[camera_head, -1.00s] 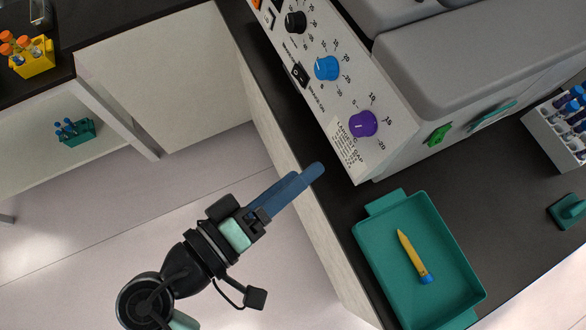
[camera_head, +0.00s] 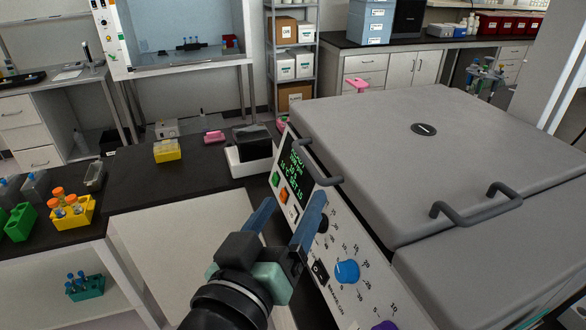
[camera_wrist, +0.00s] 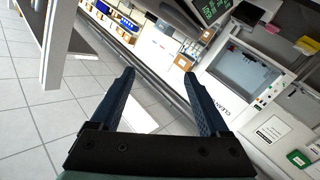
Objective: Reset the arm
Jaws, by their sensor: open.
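My gripper (camera_head: 287,222) is in the lower middle of the head view, in front of the control panel of the grey cell processor (camera_head: 350,200). Its two blue fingers are spread apart with nothing between them. In the wrist view my gripper (camera_wrist: 160,95) also shows open and empty, with floor and distant furniture beyond it. From the head view I cannot tell how far the fingers are from the panel, which they partly cover.
The machine fills the right side, with handles (camera_head: 475,205) on its lids. A fume hood (camera_head: 185,60) and shelves (camera_head: 292,95) stand behind.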

